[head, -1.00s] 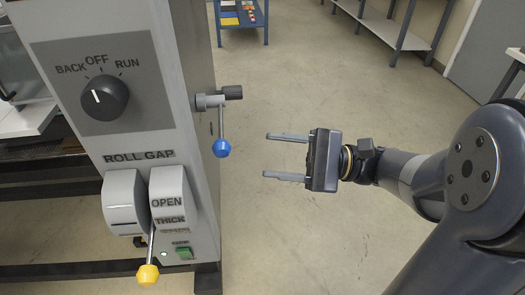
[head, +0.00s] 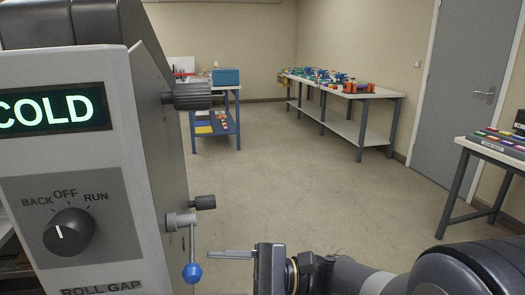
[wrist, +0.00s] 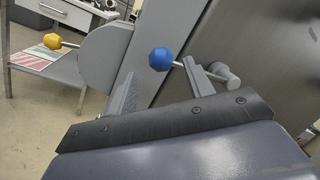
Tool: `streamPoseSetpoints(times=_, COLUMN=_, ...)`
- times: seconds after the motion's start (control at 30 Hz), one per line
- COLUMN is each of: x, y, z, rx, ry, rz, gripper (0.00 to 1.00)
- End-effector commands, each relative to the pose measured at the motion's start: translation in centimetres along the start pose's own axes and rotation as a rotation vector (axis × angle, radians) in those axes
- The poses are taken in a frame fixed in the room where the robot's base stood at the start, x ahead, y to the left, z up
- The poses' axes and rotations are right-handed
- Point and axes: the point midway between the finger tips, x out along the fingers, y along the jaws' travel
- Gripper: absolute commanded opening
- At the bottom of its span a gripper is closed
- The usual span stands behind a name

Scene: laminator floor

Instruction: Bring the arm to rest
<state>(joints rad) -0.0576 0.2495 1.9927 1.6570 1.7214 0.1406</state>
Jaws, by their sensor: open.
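My gripper (head: 232,258) is at the bottom of the head view, right of the laminator (head: 140,160). Only its upper finger and part of its body show there. In the wrist view its two fingers (wrist: 158,83) stand apart with nothing gripped. The blue-knobbed lever (head: 192,272) hangs on the laminator's side, just left of the fingertip in the head view. In the wrist view the blue knob (wrist: 160,59) appears beyond the fingers; I cannot tell the exact gap. My arm reaches in from the lower right.
The laminator's display reads COLD (head: 48,109), and its dial (head: 69,232) points near BACK. The yellow knob (wrist: 52,41) shows in the wrist view. A blue-legged table (head: 212,125), a long bench (head: 345,92) and a side table (head: 490,150) stand around open floor (head: 300,180).

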Motion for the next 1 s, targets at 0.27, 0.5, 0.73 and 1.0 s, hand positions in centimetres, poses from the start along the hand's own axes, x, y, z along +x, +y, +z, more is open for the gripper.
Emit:
streamPoseSetpoints(times=0.27, x=3.7, y=0.0, z=0.1, rx=-0.003, ry=-0.004, rz=0.004, gripper=0.50)
streamPoseSetpoints(times=0.5, x=5.0, y=-0.1, z=0.2, rx=0.000, ry=-0.002, rz=0.000, gripper=0.50)
streamPoseSetpoints(times=0.73, x=4.9, y=-0.1, z=0.2, rx=0.007, ry=0.000, rz=0.000, gripper=0.50)
streamPoseSetpoints(times=1.0, x=4.5, y=0.0, z=0.0, rx=0.000, ry=-0.001, rz=-0.001, gripper=0.50)
